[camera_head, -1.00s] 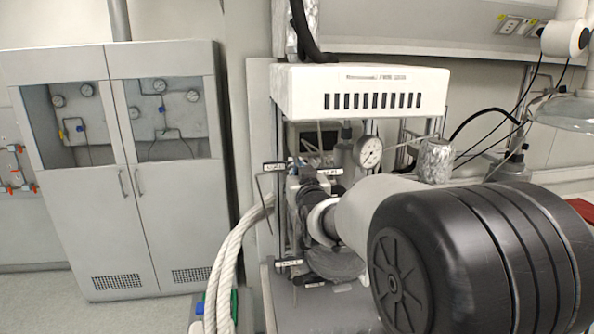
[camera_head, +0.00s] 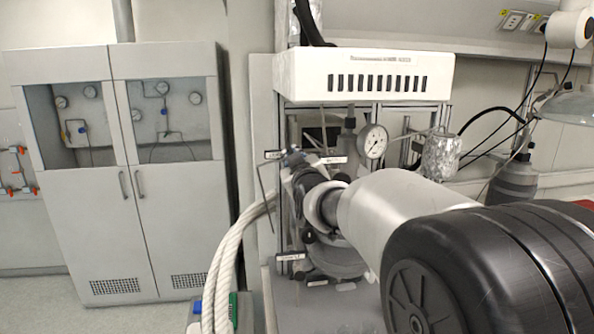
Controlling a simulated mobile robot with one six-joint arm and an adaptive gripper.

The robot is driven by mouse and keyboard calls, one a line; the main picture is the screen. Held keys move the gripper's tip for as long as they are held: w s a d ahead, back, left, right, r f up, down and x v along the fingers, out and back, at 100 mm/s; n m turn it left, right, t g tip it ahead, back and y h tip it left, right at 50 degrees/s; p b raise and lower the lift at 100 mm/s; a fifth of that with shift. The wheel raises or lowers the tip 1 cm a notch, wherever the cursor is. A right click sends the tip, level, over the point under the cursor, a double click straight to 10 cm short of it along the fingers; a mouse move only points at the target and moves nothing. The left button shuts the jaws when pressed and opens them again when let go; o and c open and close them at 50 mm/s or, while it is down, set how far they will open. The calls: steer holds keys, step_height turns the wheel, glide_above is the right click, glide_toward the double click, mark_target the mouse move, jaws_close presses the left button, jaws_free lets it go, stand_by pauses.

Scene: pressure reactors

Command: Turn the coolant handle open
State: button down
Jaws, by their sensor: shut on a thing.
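My gripper (camera_head: 297,166) is at the left side of the reactor rig, at the end of my arm that reaches in from the right. It is shut on a small bluish-grey part, which looks like the coolant handle (camera_head: 292,156). The fingers are dark and small here, and my wrist hides part of them. The handle's exact angle is hard to tell. White tags (camera_head: 333,160) hang near it, with lettering too small to read.
A white slotted box (camera_head: 364,76) sits above the gripper. A pressure gauge (camera_head: 373,141) and a foil-wrapped vessel (camera_head: 440,155) stand to the right. Thick white hoses (camera_head: 226,262) run down at the left. A grey cabinet (camera_head: 170,225) stands further left.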

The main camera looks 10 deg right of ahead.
steer(key=n, duration=0.1)
steer(key=n+b, duration=0.1)
steer(key=shift+a+f+n, duration=0.3)
steer(key=shift+n, duration=0.1)
steer(key=n, duration=0.3)
steer(key=f+n, duration=0.1)
steer(key=n, duration=0.2)
steer(key=a+f+n+b, duration=0.1)
steer(key=n, duration=0.2)
steer(key=shift+n, duration=0.3)
steer(key=c, duration=1.7)
jaws_free()
steer(key=shift+o, duration=0.2)
